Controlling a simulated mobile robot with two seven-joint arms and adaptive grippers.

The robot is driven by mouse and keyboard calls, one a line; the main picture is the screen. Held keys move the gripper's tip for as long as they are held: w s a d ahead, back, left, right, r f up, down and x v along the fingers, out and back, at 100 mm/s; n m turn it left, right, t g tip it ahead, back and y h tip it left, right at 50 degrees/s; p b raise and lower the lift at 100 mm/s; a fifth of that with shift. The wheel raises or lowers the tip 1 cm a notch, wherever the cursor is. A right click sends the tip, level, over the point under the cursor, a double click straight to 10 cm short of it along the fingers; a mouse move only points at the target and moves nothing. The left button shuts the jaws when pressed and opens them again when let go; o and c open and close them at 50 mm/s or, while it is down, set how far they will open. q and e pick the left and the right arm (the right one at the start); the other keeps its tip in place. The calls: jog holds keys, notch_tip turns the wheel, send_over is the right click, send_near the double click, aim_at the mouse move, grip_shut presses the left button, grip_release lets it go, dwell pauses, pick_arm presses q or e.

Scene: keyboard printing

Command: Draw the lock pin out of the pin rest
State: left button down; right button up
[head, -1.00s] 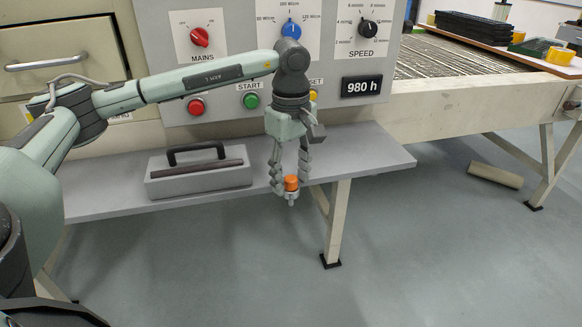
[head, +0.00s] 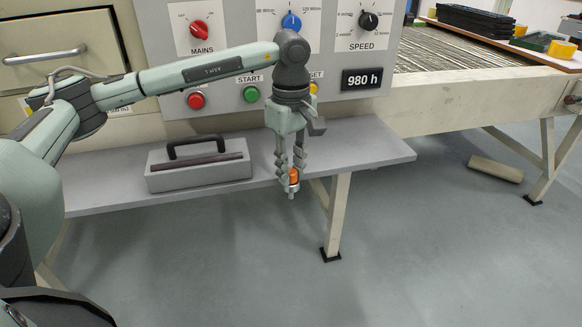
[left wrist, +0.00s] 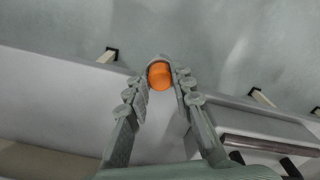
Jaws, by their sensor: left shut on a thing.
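The lock pin shows as an orange cap (head: 294,175) at the front edge of the grey shelf. My left gripper (head: 291,180) points down over it, with its two fingers shut on the cap. A small grey metal piece shows just below the cap, with a narrow tip hanging under it; I take it for the pin rest (head: 292,188), but cannot tell where pin and rest part. In the left wrist view the round orange cap (left wrist: 160,76) sits between the fingertips, with a grey rim behind it. My right gripper is not in view.
The grey shelf (head: 350,150) carries a grey box with a black handle (head: 200,171), left of the gripper. Behind stands a control panel with knobs, buttons and a "980 h" display (head: 362,80). A shelf leg (head: 336,215) stands below. The shelf's right part is clear.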

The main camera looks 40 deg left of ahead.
aim_at(291, 171)
pick_arm(q)
jog(key=shift+r, duration=0.1)
jog(key=shift+r+p, duration=2)
jog(key=shift+r, duration=1.15)
jog(key=shift+r, duration=0.1)
notch_tip(291, 171, up, 2)
jog(key=shift+r+p, duration=0.1)
jog(key=shift+p, duration=0.7)
jog(key=shift+r, duration=0.8)
